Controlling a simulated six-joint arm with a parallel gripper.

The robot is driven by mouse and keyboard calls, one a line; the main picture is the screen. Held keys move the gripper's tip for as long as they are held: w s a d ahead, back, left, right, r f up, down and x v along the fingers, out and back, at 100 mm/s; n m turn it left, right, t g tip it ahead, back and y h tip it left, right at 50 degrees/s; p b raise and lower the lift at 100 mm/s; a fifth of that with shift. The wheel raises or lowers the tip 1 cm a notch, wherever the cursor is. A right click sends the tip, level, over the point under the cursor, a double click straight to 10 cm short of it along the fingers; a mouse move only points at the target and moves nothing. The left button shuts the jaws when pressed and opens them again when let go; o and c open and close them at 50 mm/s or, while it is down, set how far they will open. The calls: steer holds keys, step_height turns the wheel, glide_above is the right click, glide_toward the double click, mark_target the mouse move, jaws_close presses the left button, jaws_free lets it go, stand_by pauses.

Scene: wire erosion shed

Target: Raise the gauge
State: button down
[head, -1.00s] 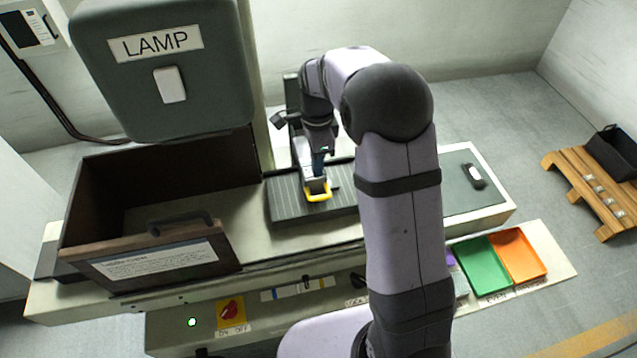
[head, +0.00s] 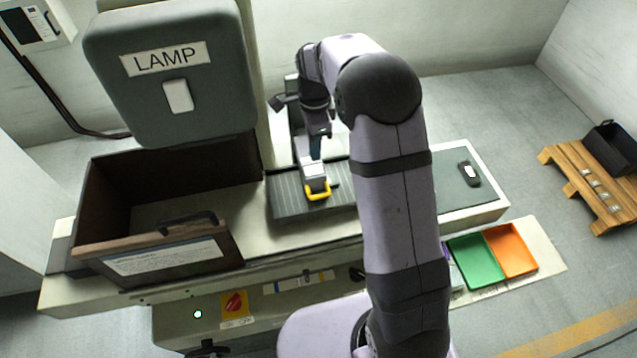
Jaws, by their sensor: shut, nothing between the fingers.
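A small grey block with a yellow loop (head: 318,191) at its near end rests on the dark ribbed plate (head: 288,204) on the machine bed. I take this to be the gauge, but the picture does not make that certain. My gripper (head: 315,156) points down just behind and above the block. Its fingers are small here; they look closed, with nothing held. Whether the fingertips touch the block is hard to tell. My forearm hides the right part of the plate.
The LAMP housing (head: 172,95) hangs at upper left, above an open brown bin (head: 155,248). A dark pad with a small device (head: 468,173) lies right of my arm. Green (head: 476,262) and orange (head: 511,250) trays sit at front right. A wooden pallet (head: 588,185) stands far right.

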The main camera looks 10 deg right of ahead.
steer(key=shift+w+r, duration=1.4)
steer(key=shift+r, duration=0.05)
steer(key=shift+w+r, duration=0.6)
steer(key=shift+w, duration=0.2)
steer(key=shift+w+r, duration=0.6)
steer(key=shift+w, duration=0.15)
steer(key=shift+w+r, duration=0.5)
steer(key=shift+w, duration=0.4)
steer(key=shift+w+r, duration=0.45)
steer(key=shift+w, duration=0.45)
